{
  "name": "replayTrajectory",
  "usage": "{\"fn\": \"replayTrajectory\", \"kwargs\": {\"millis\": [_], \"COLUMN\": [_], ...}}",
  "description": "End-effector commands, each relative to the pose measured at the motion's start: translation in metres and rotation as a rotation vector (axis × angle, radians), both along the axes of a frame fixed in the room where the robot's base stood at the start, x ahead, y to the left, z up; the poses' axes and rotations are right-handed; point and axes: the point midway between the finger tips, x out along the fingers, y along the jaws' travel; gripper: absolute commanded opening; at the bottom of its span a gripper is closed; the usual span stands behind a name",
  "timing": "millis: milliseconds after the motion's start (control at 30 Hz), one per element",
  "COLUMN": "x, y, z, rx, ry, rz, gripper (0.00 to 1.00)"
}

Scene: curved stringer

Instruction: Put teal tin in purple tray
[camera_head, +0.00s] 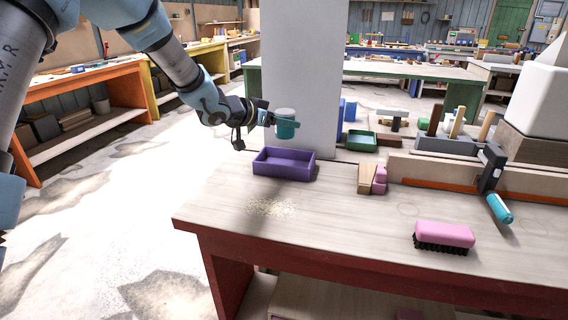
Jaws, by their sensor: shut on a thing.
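The teal tin (285,128) has a pale lid and is held upright in the air. My gripper (288,124) is shut on it, coming from the left, with a finger showing across the tin. The purple tray (284,172) stands on the workbench near its far left edge, open at the top, and its visible inside looks empty. The tin is above the tray in the picture and apart from it; how far it is over the tray in depth I cannot tell exactly.
The workbench (340,220) is clear at front left, except for sawdust. A wooden block and pink pieces (379,181) stand right of the tray. A green tray (362,140) is behind. A pink brush (444,235) and a clamp (492,175) are at right. A grey pillar (303,70) rises behind the tin.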

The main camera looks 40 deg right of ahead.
Motion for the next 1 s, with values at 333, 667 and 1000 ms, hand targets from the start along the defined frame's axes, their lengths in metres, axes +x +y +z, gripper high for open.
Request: {"fn": "replayTrajectory", "kwargs": {"millis": [333,667,1000], "x": [-0.001,-0.001,0.000], "y": [0.000,0.000,0.000], "z": [-0.053,-0.085,-0.099], "rx": [0.002,0.002,-0.001], "ry": [0.002,0.003,-0.001], "rz": [-0.002,-0.002,-0.002], "gripper": [0.05,0.05,0.05]}}
